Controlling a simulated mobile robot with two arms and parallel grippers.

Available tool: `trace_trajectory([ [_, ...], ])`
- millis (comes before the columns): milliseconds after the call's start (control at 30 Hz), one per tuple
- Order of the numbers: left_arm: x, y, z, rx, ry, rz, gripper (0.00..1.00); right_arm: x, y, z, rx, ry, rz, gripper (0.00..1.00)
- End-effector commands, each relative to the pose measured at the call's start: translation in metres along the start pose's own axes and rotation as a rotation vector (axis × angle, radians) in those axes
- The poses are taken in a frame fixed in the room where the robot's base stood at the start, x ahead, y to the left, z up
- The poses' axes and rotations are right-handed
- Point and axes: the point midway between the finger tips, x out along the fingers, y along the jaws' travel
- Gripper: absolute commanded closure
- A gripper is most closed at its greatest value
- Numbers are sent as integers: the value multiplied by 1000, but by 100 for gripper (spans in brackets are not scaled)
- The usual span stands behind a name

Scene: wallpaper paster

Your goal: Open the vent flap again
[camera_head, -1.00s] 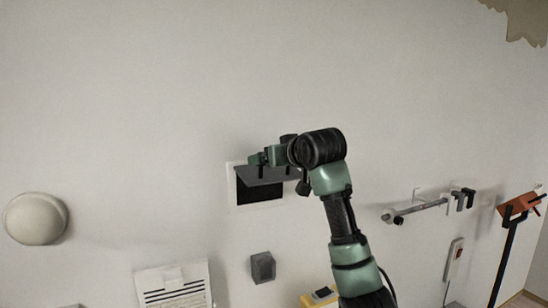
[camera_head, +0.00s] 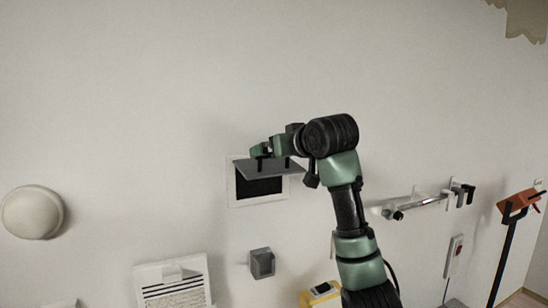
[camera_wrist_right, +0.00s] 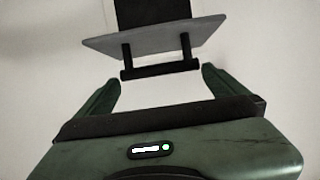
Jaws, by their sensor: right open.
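The vent is a white square frame (camera_head: 233,190) on the wall with a dark opening (camera_head: 258,187). Its grey flap (camera_head: 272,171) is swung up and sticks out from the top of the opening. The flap also shows in the right wrist view (camera_wrist_right: 150,40), with a black bar handle (camera_wrist_right: 160,69) on two posts. My right gripper (camera_head: 262,150) is at the flap's upper side. In the right wrist view the fingers (camera_wrist_right: 160,84) are spread on either side of the handle, with visible gaps and nothing clamped. My left gripper is not in view.
A round white dome (camera_head: 32,212) is on the wall at left. A louvred white panel (camera_head: 173,285), a grey box (camera_head: 262,263) and a yellow device (camera_head: 320,293) are below the vent. A rail (camera_head: 418,203) is at right. The wall above is clear.

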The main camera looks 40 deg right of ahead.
Motion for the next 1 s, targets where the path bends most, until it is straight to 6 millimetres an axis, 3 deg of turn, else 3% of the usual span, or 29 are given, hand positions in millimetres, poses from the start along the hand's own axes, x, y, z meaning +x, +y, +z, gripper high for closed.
trace_trajectory([
  [100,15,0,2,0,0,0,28,-21,1,3,0,6,2,0],
  [300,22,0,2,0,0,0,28,-43,1,0,0,5,2,0],
  [1000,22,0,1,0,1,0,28,-46,0,-1,1,3,1,0],
])
